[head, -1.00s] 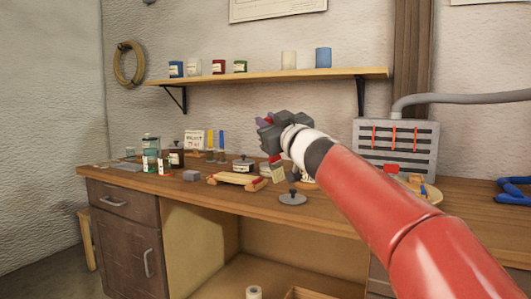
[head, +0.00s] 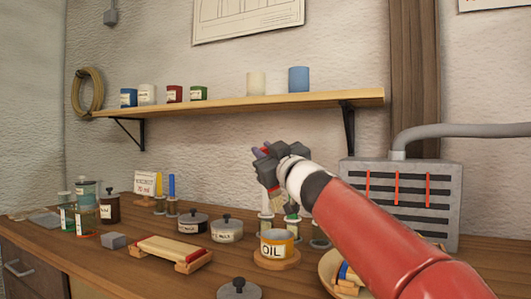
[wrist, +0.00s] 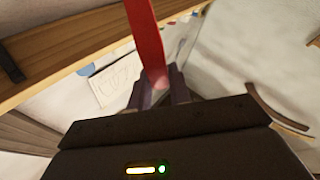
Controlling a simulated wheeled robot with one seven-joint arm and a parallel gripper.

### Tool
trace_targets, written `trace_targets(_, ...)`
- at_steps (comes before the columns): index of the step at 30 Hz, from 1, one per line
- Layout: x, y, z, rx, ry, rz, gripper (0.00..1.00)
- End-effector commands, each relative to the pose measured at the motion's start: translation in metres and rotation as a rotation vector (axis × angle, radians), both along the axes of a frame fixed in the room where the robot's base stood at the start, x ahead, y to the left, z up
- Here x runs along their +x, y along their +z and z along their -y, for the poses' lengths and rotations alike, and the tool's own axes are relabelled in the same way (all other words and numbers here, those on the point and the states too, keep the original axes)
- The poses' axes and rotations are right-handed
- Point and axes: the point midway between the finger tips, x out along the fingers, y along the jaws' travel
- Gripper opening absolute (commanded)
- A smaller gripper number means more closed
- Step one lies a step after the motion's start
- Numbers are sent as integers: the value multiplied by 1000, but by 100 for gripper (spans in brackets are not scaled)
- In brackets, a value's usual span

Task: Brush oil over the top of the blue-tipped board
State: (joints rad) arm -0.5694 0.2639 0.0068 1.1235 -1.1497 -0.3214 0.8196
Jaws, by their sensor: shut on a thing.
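My gripper (head: 264,155) is raised above the bench in the head view. It is shut on a red strip-like thing, whose red length (wrist: 147,40) rises between the fingers in the wrist view; its far end is out of frame. An open pot labelled OIL (head: 271,251) stands on a round wooden coaster below my gripper. A pale board (head: 170,248) with a red end lies on a low wooden cradle to the left. A blue-ended piece (head: 347,274) shows in a round tray at right, partly hidden by my arm; I cannot tell if it is the blue-tipped board.
A knobbed lid (head: 239,288) lies in front of the oil pot. Lidded pots (head: 226,230), a grey block (head: 114,241) and several jars (head: 87,195) stand on the bench. A shelf (head: 240,103) runs along the wall behind. A slotted grey box (head: 400,195) stands behind my arm.

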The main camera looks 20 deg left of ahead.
Motion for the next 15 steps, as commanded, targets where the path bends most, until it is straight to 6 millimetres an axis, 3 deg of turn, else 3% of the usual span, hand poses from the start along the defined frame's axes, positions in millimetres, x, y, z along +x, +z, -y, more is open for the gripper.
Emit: trace_targets(15,0,-48,0,-1,0,1,0)
